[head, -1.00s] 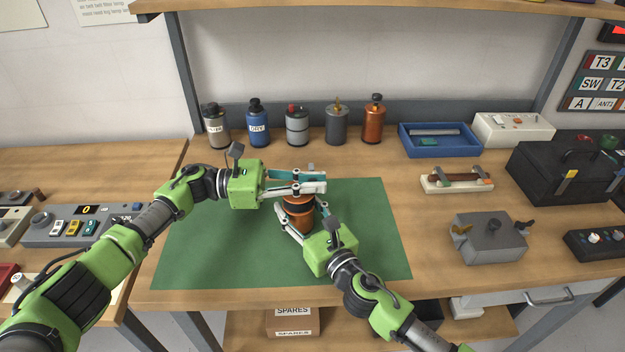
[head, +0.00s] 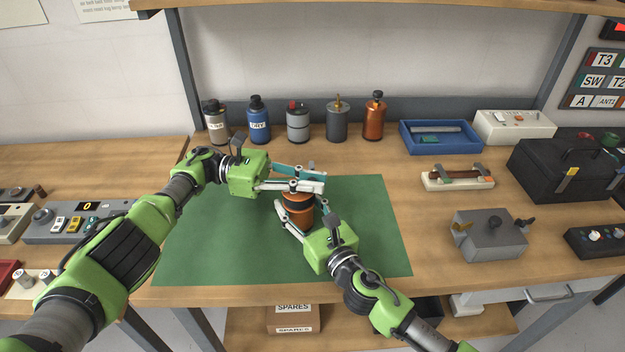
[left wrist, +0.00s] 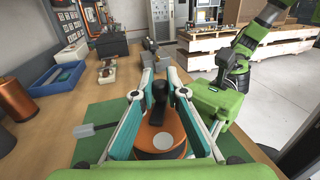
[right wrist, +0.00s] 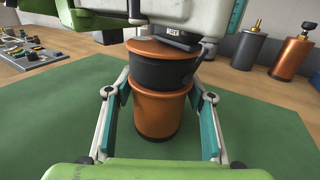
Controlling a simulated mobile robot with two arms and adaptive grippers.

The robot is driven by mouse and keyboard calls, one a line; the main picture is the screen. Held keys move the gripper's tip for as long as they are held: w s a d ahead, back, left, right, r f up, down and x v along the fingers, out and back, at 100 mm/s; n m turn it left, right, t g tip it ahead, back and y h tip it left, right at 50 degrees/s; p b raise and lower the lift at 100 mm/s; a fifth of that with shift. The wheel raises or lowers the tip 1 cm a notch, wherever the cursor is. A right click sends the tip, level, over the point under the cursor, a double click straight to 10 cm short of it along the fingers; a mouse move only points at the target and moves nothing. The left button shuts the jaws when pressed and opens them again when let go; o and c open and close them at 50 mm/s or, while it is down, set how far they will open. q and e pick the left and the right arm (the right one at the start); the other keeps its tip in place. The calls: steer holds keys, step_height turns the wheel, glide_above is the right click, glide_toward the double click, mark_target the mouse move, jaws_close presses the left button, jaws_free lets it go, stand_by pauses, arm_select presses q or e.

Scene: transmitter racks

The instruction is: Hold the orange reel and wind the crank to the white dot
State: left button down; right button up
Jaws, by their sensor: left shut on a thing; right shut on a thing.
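The orange reel (head: 299,212), an upright orange cylinder with a black band, stands on the green mat (head: 215,255). My right gripper (head: 301,218) is shut on the reel's lower body, a finger on each side; the reel also shows in the right wrist view (right wrist: 158,112). My left gripper (head: 318,178) lies across the top, shut on the crank's black knob (left wrist: 160,106). In the left wrist view a pale round spot (left wrist: 163,141) shows on the orange top, on the near side of the knob. The crank's arm is mostly hidden.
Several canisters, including a copper one (head: 374,116), stand along the back. To the right are a blue tray (head: 405,147), a grey box with wing knobs (head: 488,236) and a black case (head: 560,180). A control panel (head: 60,232) is at left. The mat around the reel is clear.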

stand_by(0.6)
arm_select(q)
steer(key=c, duration=2)
jaws_free()
step_height(320, 180, up, 10)
